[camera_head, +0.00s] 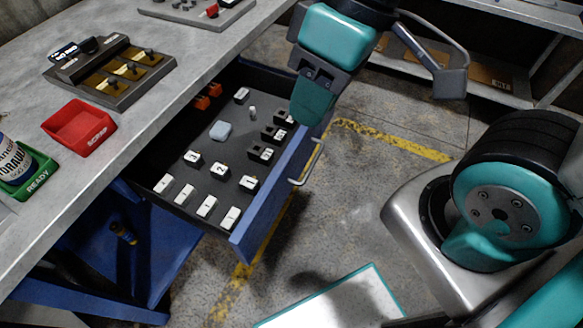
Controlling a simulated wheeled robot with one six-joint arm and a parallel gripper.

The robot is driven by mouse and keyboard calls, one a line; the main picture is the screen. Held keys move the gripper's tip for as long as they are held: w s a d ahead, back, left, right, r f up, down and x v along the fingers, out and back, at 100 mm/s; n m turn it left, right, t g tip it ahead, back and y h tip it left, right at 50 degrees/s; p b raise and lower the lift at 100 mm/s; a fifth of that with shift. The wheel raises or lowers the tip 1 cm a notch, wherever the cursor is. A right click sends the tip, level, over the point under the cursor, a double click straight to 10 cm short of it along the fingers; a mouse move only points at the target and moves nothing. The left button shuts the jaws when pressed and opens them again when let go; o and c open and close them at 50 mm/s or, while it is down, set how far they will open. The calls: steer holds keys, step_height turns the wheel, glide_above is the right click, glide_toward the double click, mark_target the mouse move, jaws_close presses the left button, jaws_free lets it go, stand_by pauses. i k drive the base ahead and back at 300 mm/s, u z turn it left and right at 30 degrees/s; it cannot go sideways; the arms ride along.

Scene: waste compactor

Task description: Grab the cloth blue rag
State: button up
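The blue rag (220,130) looks like a small, pale blue, rounded bundle. It lies on the dark floor of the open drawer (273,190), left of the drawer's middle, with clear floor around it. My gripper (312,103), teal and dark grey, hangs down from the top of the view, over the drawer's far right corner. It is to the right of the rag and apart from it. The fingertips are not clearly separable, so I cannot tell whether they are open or shut. Nothing is visibly held. The gripper hides part of the drawer's far right edge.
The drawer also holds several white and black blocks (220,169), a small white cylinder (252,113) and orange pieces (207,97). Its handle (308,162) sticks out rightward. The grey bench (160,105) bears a red scrap bin (80,127) and a switch panel (112,72).

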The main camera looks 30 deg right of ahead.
mark_target(220, 132)
steer(key=z, duration=1.55)
steer(key=i, duration=1.3)
steer(key=u, duration=2.8)
